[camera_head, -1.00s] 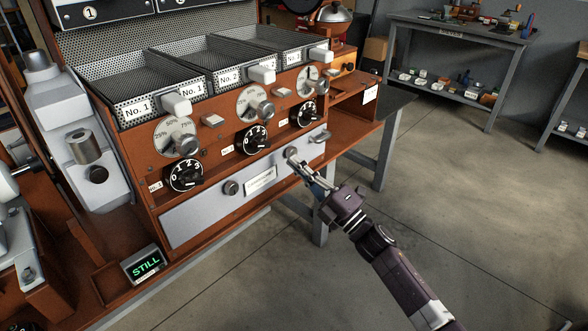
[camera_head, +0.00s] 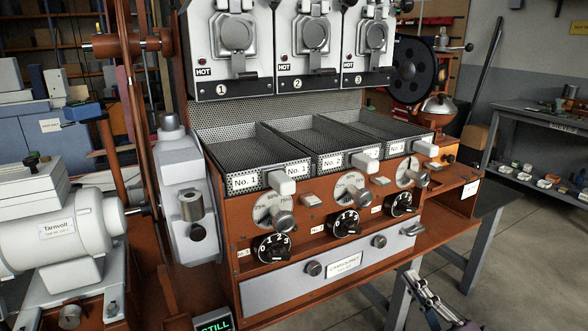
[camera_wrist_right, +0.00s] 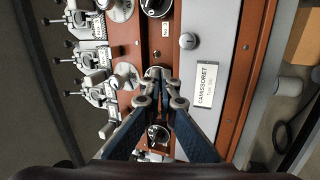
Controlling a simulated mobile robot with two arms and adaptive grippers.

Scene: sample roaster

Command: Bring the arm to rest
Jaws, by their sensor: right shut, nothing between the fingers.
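My right gripper (camera_head: 408,276) shows at the bottom right of the head view. It sits in front of and below the right end of the roaster's grey front drawer (camera_head: 290,285), apart from it in the picture. Its fingers are together with nothing between them. The right wrist view shows its closed fingers (camera_wrist_right: 160,76) with the brown roaster front beyond. Most of the right arm is cut off by the lower edge of the head view. My left gripper is in neither view.
The brown sample roaster holds three mesh trays, with the No. 1 tray (camera_head: 245,166) at the left. A small display (camera_head: 214,324) reads STILL. A grey motor (camera_head: 62,232) stands at left. Clear floor (camera_head: 520,270) lies to the right, before a grey bench (camera_head: 530,130).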

